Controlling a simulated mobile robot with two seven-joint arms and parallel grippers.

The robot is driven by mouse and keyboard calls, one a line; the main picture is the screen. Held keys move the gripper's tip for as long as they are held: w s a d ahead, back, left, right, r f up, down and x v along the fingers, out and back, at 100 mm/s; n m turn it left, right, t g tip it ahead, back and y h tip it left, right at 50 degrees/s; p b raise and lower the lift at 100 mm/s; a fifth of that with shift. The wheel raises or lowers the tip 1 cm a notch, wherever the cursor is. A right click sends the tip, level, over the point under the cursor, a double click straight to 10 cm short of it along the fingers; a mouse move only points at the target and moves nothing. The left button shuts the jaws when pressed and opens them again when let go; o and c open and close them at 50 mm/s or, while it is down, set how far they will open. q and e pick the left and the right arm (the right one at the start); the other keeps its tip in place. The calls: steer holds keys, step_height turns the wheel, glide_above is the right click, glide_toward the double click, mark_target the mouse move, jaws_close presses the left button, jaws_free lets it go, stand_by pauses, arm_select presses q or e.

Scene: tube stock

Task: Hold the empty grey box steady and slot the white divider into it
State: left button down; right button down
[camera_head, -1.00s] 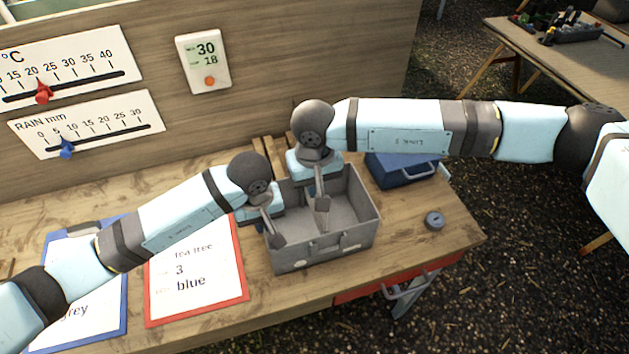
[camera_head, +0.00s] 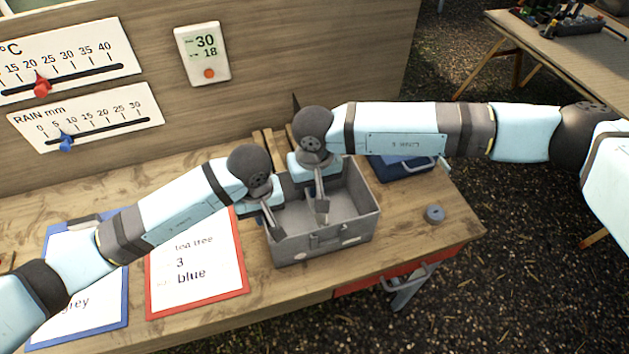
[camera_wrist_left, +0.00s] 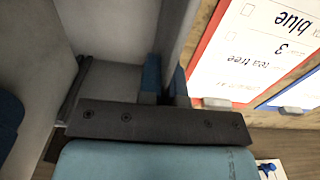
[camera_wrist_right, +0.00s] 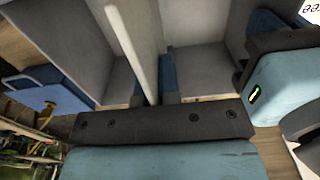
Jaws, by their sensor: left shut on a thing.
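The grey box (camera_head: 322,240) stands open-topped near the front edge of the bench. My left gripper (camera_head: 275,222) is shut on its left wall; in the left wrist view the wall (camera_wrist_left: 178,35) runs between the fingertips. My right gripper (camera_head: 322,208) is over the inside of the box. In the right wrist view the white divider (camera_wrist_right: 148,30) stands between its fingertips and fills the gap, with box space on both sides. The divider's lower edge is hidden, so I cannot tell whether it touches the floor. The divider is hard to make out in the head view.
A blue box (camera_head: 395,168) stands behind the grey box on the right. A small grey round object (camera_head: 434,214) lies to the right. Red-framed (camera_head: 195,265) and blue-framed (camera_head: 90,310) cards lie to the left. A wooden panel (camera_head: 290,60) rises behind the bench.

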steer(key=shift+f, duration=1.5)
steer(key=c, duration=1.3)
jaws_free()
steer(key=shift+o, duration=0.2)
step_height(320, 180, up, 12)
